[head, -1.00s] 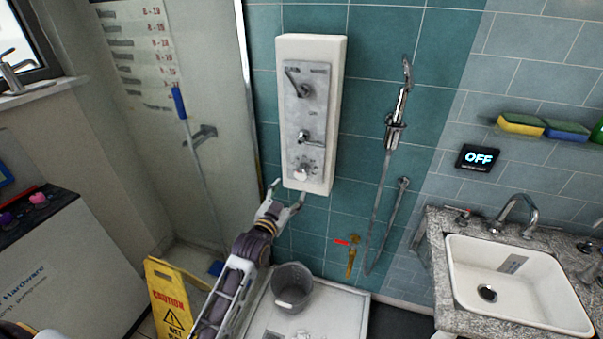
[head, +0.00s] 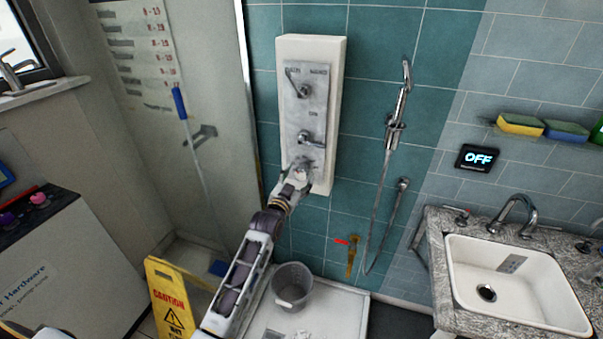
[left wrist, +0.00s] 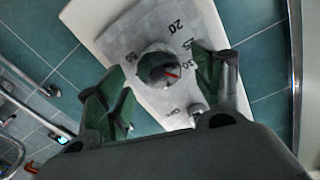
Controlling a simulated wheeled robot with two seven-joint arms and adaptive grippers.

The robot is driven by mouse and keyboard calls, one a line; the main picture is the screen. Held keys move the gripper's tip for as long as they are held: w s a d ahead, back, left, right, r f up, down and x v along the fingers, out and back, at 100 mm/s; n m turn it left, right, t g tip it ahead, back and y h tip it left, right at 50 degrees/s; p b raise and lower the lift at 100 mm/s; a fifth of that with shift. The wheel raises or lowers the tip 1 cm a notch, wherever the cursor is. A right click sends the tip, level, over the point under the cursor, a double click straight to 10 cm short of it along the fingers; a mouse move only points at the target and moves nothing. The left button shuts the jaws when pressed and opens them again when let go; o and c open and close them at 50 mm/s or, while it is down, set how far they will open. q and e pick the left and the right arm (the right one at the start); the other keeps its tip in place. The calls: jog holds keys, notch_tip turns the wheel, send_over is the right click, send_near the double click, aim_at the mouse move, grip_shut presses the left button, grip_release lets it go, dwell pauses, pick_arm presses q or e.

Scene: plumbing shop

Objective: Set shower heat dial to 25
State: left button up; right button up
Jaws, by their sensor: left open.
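The heat dial (left wrist: 158,70) is a round knob low on the grey shower panel (head: 313,100). In the left wrist view, numbers 20, 25 and 30 show around it, with another label partly legible at the left. Its red mark points right, towards the side where 30 stands; the exact reading is hard to tell. My left gripper (head: 298,172) is in front of the dial in the head view and partly hides it. In the left wrist view its open fingers (left wrist: 165,85) stand on either side of the dial; contact cannot be told. My right gripper is not in view.
A wall display (head: 478,158) reads OFF. A hand shower (head: 398,105) hangs to the right. Below are a grey bucket (head: 292,284) and a yellow caution sign (head: 168,300). A sink (head: 515,280) stands at right.

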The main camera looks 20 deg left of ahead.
aim_at(300, 175)
pick_arm(q)
jog(key=shift+w+d, duration=0.1)
jog(key=shift+w, duration=1.85)
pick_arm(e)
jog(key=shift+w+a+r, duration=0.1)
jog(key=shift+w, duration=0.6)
pick_arm(q)
jog(key=c, duration=1)
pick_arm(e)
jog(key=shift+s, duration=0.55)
